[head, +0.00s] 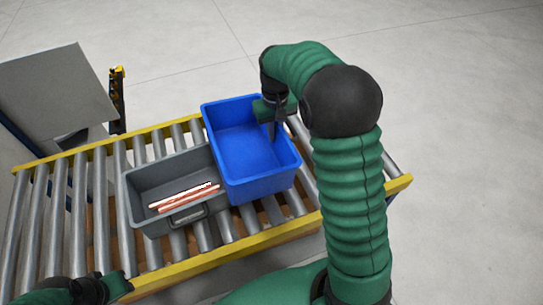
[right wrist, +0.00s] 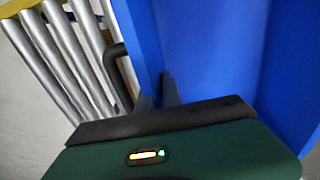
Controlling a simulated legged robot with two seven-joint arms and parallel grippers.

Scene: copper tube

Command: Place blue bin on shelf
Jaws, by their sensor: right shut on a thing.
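The blue bin (head: 247,152) sits on the roller conveyor, open side up and empty as far as I see. My right gripper (head: 274,128) reaches over the bin's right wall and is shut on it. In the right wrist view the blue wall (right wrist: 145,40) runs up from the dark fingers (right wrist: 160,92). My left gripper (head: 115,286) is at the lower left, near the conveyor's front rail; its fingers are too small and dark to judge. No shelf can be clearly made out.
A grey bin (head: 140,203) with copper tubes (head: 185,197) stands on the conveyor (head: 72,215), close against the blue bin's left side. Yellow rails (head: 240,249) edge the rollers. A grey panel (head: 55,95) stands at the back left. Open floor (head: 450,100) lies to the right.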

